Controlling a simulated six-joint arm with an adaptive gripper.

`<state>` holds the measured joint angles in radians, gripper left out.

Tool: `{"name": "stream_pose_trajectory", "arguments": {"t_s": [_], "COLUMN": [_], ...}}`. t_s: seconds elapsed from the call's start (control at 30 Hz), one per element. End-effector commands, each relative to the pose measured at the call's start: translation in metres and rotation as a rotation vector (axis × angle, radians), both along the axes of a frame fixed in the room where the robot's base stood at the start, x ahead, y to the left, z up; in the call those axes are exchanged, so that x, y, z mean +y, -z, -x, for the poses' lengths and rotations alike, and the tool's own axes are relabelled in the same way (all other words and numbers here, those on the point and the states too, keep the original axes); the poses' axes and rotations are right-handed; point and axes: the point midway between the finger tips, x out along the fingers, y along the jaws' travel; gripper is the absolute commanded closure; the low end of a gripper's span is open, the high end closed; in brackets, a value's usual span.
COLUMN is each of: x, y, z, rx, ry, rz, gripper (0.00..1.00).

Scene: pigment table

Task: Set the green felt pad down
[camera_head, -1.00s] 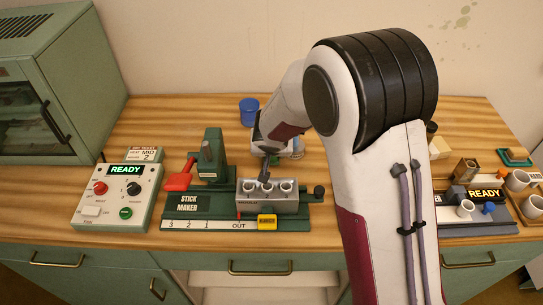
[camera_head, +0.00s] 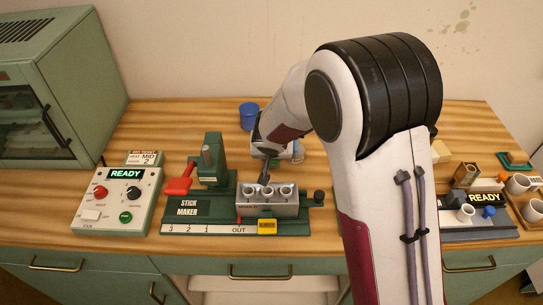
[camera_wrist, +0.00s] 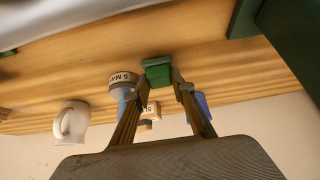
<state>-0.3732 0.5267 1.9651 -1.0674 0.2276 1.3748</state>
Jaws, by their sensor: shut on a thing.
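The green felt pad (camera_wrist: 157,72) is a small green block in the wrist view, between the tips of my gripper (camera_wrist: 162,84). The two fingers are shut on it. Wooden tabletop shows behind the pad; I cannot tell whether it touches the table. In the head view my gripper (camera_head: 265,172) points down just behind the grey mould block (camera_head: 268,202) of the stick maker. The pad cannot be made out there, hidden by the mould or too small.
The green stick maker (camera_head: 187,208) with its red lever stands at centre left, beside a control box (camera_head: 118,200). A blue cup (camera_head: 249,116) stands behind. In the wrist view a white mug (camera_wrist: 72,120) and a labelled round container (camera_wrist: 122,82) are near. Bare wood (camera_head: 175,120) lies at back left.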

Motion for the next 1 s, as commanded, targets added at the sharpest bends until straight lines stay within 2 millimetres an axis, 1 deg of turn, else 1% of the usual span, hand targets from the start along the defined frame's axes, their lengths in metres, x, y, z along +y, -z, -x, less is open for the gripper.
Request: {"name": "stream_pose_trajectory", "arguments": {"t_s": [0.33,1.0], "x": [0.001,0.0], "y": [-0.021,-0.086], "z": [0.0,-0.001], "rx": [-0.002,-0.003], "ry": [-0.001,0.0], "rz": [-0.003,-0.001], "gripper": [0.93,0.93]}}
